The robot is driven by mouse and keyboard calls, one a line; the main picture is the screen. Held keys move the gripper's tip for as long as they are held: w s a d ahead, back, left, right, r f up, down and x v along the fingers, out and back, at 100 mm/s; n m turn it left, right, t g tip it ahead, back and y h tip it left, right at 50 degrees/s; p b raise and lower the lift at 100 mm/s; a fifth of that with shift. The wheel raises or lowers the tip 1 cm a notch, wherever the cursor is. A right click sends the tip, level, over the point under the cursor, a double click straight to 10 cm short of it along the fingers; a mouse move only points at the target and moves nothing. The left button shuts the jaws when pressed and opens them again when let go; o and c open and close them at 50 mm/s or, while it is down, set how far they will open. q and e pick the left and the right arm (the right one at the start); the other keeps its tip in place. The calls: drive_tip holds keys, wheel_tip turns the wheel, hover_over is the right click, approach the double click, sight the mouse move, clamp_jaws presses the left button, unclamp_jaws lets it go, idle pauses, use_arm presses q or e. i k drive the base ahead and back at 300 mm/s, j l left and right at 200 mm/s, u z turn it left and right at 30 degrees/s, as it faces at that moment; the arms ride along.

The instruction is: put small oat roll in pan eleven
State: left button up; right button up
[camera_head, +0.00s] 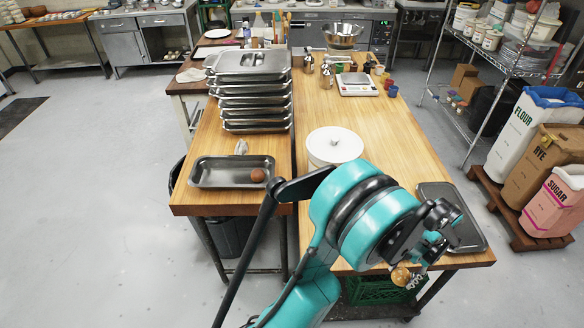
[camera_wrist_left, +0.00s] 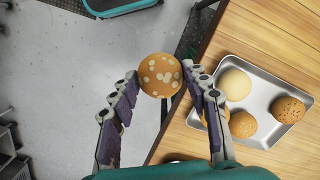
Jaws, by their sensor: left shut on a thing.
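My left gripper (camera_head: 408,268) is shut on a small round golden roll with pale flakes (camera_wrist_left: 160,75), the small oat roll. The wrist view shows the roll between the two fingertips (camera_wrist_left: 162,82), over the floor just off a table edge. In the head view the roll (camera_head: 401,276) shows small below the gripper. A shallow metal pan (camera_head: 205,181) on the left table holds one brown roll (camera_head: 257,175). A stack of metal pans (camera_head: 247,88) stands behind it. I can read no pan number. My right gripper is out of view.
A tray (camera_head: 478,240) lies at the right table corner, partly hidden by my gripper; the wrist view shows a tray (camera_wrist_left: 258,70) with several rolls. A white round tub (camera_head: 335,146) and a scale (camera_head: 357,84) stand on the right table. Bare wood lies between them.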

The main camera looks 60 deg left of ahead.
sight(210, 178)
drive_tip(key=k+j+u, duration=0.2)
drive_tip(key=j, duration=0.2)
drive_tip(key=k+j+u, duration=0.2)
drive_tip(key=j, duration=0.2)
drive_tip(key=j+u, duration=0.15)
drive_tip(key=j, duration=0.25)
drive_tip(key=k+j+u, duration=0.2)
drive_tip(key=j, duration=0.25)
drive_tip(key=i+l, duration=0.05)
drive_tip(key=i, duration=0.05)
